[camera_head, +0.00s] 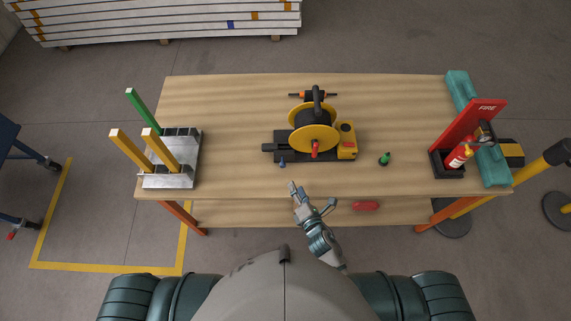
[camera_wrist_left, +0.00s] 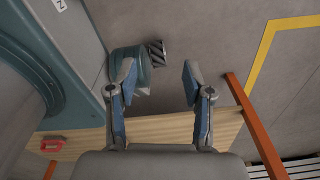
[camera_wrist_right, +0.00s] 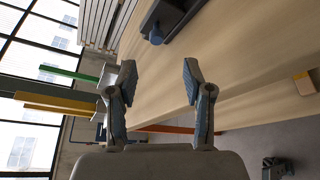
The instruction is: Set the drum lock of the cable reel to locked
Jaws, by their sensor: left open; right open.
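The cable reel (camera_head: 303,140) stands mid-table on a black base, with yellow flanges and a black top handle. A red lever-like part (camera_head: 315,149) sits at the front of its drum. A yellow box (camera_head: 347,141) with a dark knob is on its right. I cannot tell which part is the drum lock or its setting. My right gripper (camera_head: 312,196) is open and empty, near the table's front edge, apart from the reel; it also shows in the right wrist view (camera_wrist_right: 160,82). My left gripper (camera_wrist_left: 159,85) is open and empty, hidden in the head view.
On the wooden table (camera_head: 225,110), a metal rack (camera_head: 185,177) with coloured bars is left. A red fire extinguisher stand (camera_head: 470,127) is right. A green item (camera_head: 384,158) and a small blue part (camera_head: 282,163) lie near the reel. A red object (camera_head: 365,206) lies on the lower shelf.

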